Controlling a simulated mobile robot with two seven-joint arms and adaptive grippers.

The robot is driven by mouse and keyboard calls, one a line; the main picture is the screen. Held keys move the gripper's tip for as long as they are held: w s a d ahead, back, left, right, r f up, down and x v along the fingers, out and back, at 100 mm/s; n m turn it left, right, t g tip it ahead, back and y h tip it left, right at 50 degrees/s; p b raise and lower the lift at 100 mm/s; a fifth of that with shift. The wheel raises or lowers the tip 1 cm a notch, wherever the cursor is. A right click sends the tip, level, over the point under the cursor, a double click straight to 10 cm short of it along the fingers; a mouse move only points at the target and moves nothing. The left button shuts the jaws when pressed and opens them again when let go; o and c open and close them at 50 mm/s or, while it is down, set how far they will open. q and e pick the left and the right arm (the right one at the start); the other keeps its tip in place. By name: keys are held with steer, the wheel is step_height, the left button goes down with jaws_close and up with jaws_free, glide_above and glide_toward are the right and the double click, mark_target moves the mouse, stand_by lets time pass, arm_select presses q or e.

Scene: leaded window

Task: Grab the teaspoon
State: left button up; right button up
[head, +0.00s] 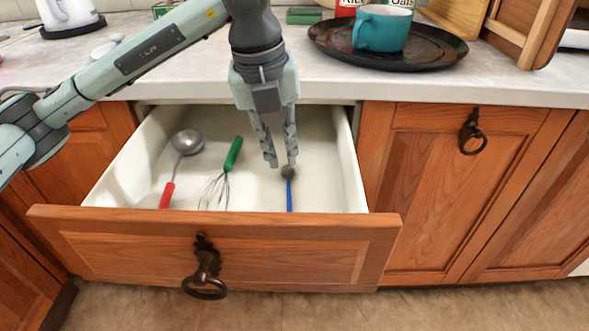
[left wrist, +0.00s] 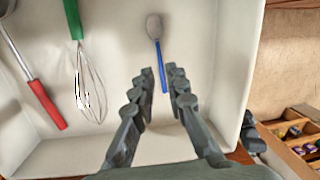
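The teaspoon, with a blue handle and a grey bowl, lies in the right part of the open drawer (head: 335,190); its blue handle (head: 289,196) shows in the head view. In the left wrist view the teaspoon (left wrist: 160,58) lies ahead of the fingers, its handle end near the fingertips. My left gripper (head: 281,164) is open and empty, pointing down into the drawer above the teaspoon; its two fingers (left wrist: 160,76) stand apart in the wrist view. I cannot tell the exact height above the spoon.
A ladle with a red handle (head: 167,194) and a whisk with a green handle (head: 233,154) lie left of the teaspoon. The drawer walls surround them. On the counter (head: 200,80) above stand a black tray (head: 440,52) and a teal mug (head: 382,30).

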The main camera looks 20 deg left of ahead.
mark_target(288, 189)
arm_select(q)
steer(key=shift+w+d+f, duration=0.1)
steer(key=shift+f, duration=1.05)
steer(key=shift+w+d+f, duration=0.1)
steer(key=shift+w+f, duration=0.05)
steer(key=shift+f, duration=1.05)
steer(key=shift+w+d+f, duration=0.1)
steer(key=shift+f, duration=1.05)
steer(key=shift+c, duration=0.3)
jaws_close()
